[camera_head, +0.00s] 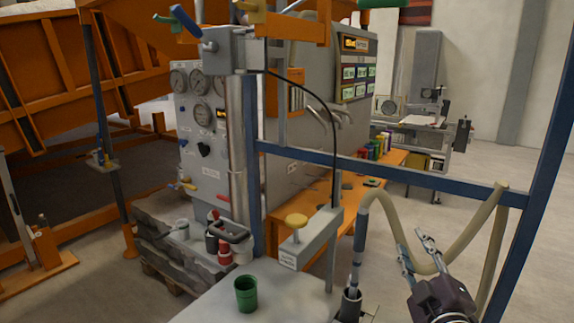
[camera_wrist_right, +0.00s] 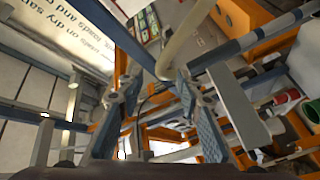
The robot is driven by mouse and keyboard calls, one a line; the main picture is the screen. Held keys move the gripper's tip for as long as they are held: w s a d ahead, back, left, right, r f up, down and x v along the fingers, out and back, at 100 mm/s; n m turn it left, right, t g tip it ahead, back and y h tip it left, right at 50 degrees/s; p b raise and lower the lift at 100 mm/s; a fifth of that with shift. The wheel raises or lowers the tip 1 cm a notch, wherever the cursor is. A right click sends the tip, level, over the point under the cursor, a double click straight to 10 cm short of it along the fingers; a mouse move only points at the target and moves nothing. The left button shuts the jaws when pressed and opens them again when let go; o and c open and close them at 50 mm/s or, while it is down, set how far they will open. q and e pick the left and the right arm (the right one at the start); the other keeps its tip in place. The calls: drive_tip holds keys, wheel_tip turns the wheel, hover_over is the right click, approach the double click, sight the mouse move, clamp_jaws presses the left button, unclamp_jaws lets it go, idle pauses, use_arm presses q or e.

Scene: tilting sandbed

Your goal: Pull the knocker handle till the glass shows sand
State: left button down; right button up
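I cannot tell for certain which part is the knocker handle. A blue-ended lever (camera_head: 186,19) sticks out from a grey box (camera_head: 224,50) at the top of the column. A yellow knob (camera_head: 296,220) stands on a labelled grey box lower down. A pale upright tube (camera_head: 237,150) beside the gauge panel may be the glass; no sand can be made out in it. My right gripper (camera_head: 415,248) is open and empty at the lower right, well apart from these. Its parted fingers also show in the right wrist view (camera_wrist_right: 158,92). My left gripper is not in view.
A blue frame rail (camera_head: 400,172) crosses between the right gripper and the machine. A beige hose (camera_head: 432,262) loops close behind the gripper. A green cup (camera_head: 246,293) stands on the grey tabletop (camera_head: 275,300). Orange sandbed framing (camera_head: 50,75) fills the left. Open floor lies at right.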

drive_tip(key=s+a+f+m+g, duration=0.1)
drive_tip(key=s+f+m+g, duration=0.25)
drive_tip(key=s+f, duration=0.55)
drive_tip(key=s+a+f+m+g, duration=0.15)
drive_tip(key=s+f+g, duration=0.35)
drive_tip(key=f, duration=0.9)
drive_tip(key=s+a+f+m+g, duration=0.1)
drive_tip(key=s+a+f+g, duration=0.15)
drive_tip(key=s, duration=0.45)
drive_tip(key=s+a+f+m+g+y, duration=0.1)
drive_tip(key=s+f+g, duration=0.1)
drive_tip(key=s+f, duration=0.35)
drive_tip(key=s+a+f+m+g, duration=0.1)
drive_tip(key=s+f+g, duration=0.15)
drive_tip(key=s, duration=0.65)
wheel_tip(320, 180, down, 29)
drive_tip(key=s+g+b, duration=0.2)
drive_tip(key=s+d+f+b, duration=0.2)
drive_tip(key=s+d+f, duration=0.1)
drive_tip(key=s+f, duration=1.3)
drive_tip(key=shift+s+f+g, duration=0.25)
drive_tip(key=shift+f+g, duration=0.1)
drive_tip(key=shift+f, duration=0.3)
